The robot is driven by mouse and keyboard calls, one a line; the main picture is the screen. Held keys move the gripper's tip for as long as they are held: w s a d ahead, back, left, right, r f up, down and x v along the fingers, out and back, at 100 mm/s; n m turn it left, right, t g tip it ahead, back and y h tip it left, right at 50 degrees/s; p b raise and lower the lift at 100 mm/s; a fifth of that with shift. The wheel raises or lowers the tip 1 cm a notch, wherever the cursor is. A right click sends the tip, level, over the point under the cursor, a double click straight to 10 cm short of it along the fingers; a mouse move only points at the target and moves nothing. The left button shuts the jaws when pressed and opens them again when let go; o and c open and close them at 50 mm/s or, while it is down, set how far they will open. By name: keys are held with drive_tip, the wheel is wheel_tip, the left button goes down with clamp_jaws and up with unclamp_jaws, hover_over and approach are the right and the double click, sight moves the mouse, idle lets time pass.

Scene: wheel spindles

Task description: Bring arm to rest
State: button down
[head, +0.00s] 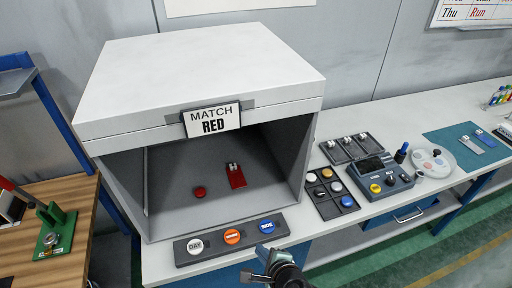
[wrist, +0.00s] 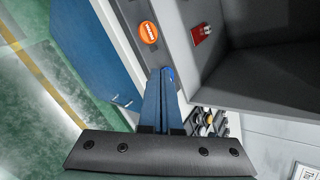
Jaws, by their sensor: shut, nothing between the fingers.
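My gripper (head: 258,277) shows at the bottom edge of the head view, in front of the button strip. In the wrist view its two blue fingers (wrist: 163,75) lie together, shut with nothing between them. The fingertips overlap the blue button (wrist: 170,73) in that view; whether they touch it I cannot tell. The rest of my arm is mostly out of the head view.
A white booth (head: 205,65) marked "MATCH RED" holds a red disc (head: 199,192) and a red card (head: 236,176). Its strip has white (head: 195,246), orange (head: 232,237) and blue (head: 266,227) buttons. A control box (head: 380,180) and trays stand to the right.

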drive_tip(key=w+r+n+t+h+b, duration=0.15)
drive_tip(key=w+r+n+t, duration=0.3)
drive_tip(key=r, duration=0.95)
drive_tip(key=w+r+n+t+h+b, duration=0.1)
drive_tip(key=w+r+n+t+b, duration=0.3)
drive_tip(key=r, duration=1)
drive_tip(key=s+a+r+n+t+b, duration=0.1)
drive_tip(key=s+r+n+t, duration=0.15)
drive_tip(key=r, duration=0.65)
drive_tip(key=s+r+n+t+b, duration=0.15)
drive_tip(key=r+n, duration=0.25)
drive_tip(key=r, duration=0.5)
drive_tip(key=s+r+n+t+h+b, duration=0.1)
drive_tip(key=s+r+n+t, duration=0.3)
drive_tip(key=s+r, duration=0.8)
drive_tip(key=shift+s+a+n+t, duration=0.3)
drive_tip(key=shift+s+a+t, duration=0.1)
drive_tip(key=shift+s+t, duration=0.35)
drive_tip(key=shift+w+h+b, duration=0.1)
drive_tip(key=shift+h+b, duration=0.15)
drive_tip(key=shift+b, duration=0.05)
